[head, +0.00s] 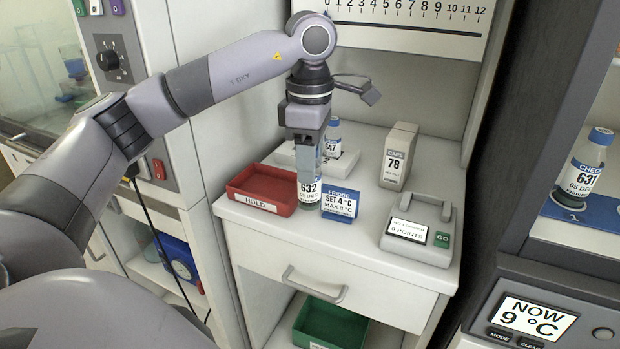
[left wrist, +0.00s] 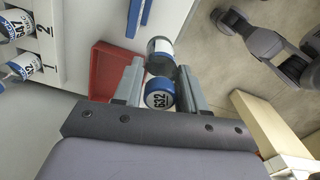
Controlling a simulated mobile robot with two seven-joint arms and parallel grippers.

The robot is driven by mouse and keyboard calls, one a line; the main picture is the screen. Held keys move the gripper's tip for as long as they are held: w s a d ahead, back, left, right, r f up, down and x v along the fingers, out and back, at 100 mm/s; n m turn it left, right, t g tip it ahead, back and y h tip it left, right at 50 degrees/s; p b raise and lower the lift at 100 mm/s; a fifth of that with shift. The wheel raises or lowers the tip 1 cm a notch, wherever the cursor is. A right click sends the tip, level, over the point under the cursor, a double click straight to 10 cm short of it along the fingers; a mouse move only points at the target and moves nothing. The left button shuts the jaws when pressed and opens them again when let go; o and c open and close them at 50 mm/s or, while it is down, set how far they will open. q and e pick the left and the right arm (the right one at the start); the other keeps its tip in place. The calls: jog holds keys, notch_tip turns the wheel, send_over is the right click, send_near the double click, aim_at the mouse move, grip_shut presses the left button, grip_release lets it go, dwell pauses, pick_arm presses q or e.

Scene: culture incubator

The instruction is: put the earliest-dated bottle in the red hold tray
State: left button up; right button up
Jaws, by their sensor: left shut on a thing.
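My left gripper (head: 309,168) points down over the white counter and is shut on a bottle marked 632 (head: 310,191). The bottle hangs upright, with a DEC date whose day I cannot read surely. In the left wrist view, its blue cap (left wrist: 160,95) is between the two fingers. The red tray labelled HOLD (head: 255,204) is just left of the bottle; whether the bottle touches the counter is unclear. Another bottle (head: 332,140) stands behind the gripper in a white rack, its date hidden. A bottle marked CHECK 631, 05 DEC (head: 581,172) stands on the right shelf.
A blue FRIDGE sign, SET 4 °C (head: 340,203), stands close right of the held bottle. A CAPS 78 box (head: 397,157) and a grey device with a GO button (head: 420,236) are farther right. A green tray (head: 330,324) lies below the drawer. A display (head: 533,318) reads 9 °C.

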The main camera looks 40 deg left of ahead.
pick_arm(q)
notch_tip(320, 180, up, 15)
jog(key=p, duration=0.5)
jog(key=w+a+m+p, duration=0.2)
jog(key=a+m+p, duration=0.6)
jog(key=a, duration=0.5)
jog(key=shift+m, duration=0.5)
jog(key=shift+w+f+b, duration=0.15)
jog(key=shift+f+b, duration=1.45)
jog(key=shift+f, duration=8.05)
pick_arm(e)
notch_tip(320, 180, up, 8)
jog(key=shift+s+d, duration=0.35)
jog(key=shift+d, duration=0.1)
